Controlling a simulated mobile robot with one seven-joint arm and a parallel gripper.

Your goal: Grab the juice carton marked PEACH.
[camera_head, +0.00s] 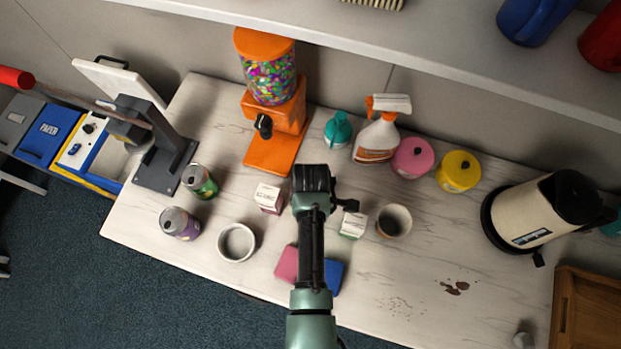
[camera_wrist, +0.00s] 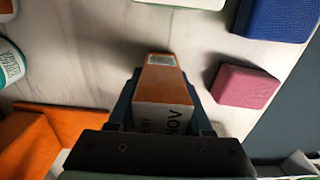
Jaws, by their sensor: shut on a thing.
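My gripper (camera_head: 312,180) is over the middle of the table in the head view and hides what it holds there. In the wrist view my gripper (camera_wrist: 162,108) is shut on an orange carton (camera_wrist: 160,75) with a white panel that carries dark lettering including "NOV". No word PEACH can be read on it. I cannot tell whether the carton touches the table. A white and pink carton (camera_head: 268,198) stands left of my gripper and a white and green carton (camera_head: 353,225) stands to its right; their names are too small to read.
An orange candy dispenser (camera_head: 274,130) stands behind my gripper. A grey cup (camera_head: 394,221) is to the right, a white bowl (camera_head: 237,243) and two cans front left. Pink (camera_wrist: 245,87) and blue (camera_wrist: 275,18) blocks lie near the front edge.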

